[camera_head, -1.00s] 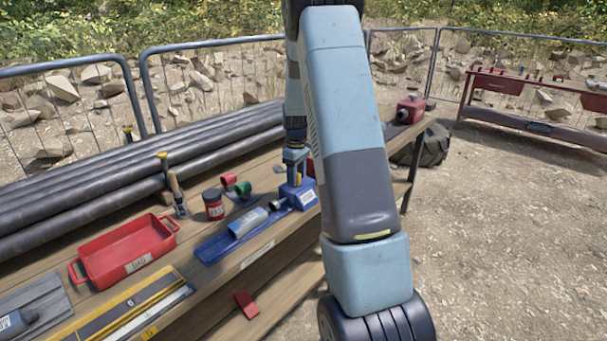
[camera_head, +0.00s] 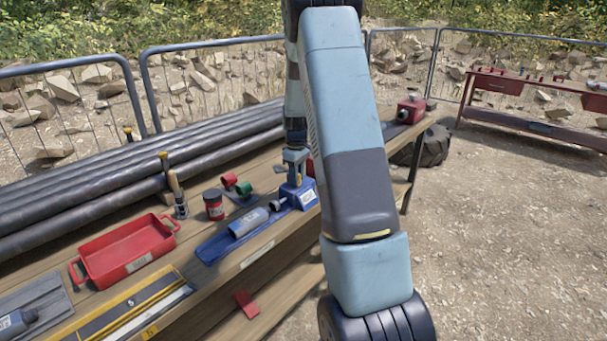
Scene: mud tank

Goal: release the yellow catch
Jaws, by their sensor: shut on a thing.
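My gripper (camera_head: 296,174) points down at the blue block (camera_head: 303,196) at the right end of the blue tray (camera_head: 212,250). Its jaws are shut on a small yellow piece on top of that block, which I take to be the yellow catch (camera_head: 297,179). The jaws cover most of the catch, so its exact position cannot be told. A grey cylinder (camera_head: 249,222) lies in the blue tray, left of the block. My arm hides what is just right of the block.
A red tray (camera_head: 125,252), a dark red jar (camera_head: 213,205) and red and green fittings (camera_head: 236,184) share the wooden bench. Black pipes (camera_head: 120,170) lie along its back. A red box (camera_head: 411,111) stands at the far end. Open gravel (camera_head: 500,230) lies to the right.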

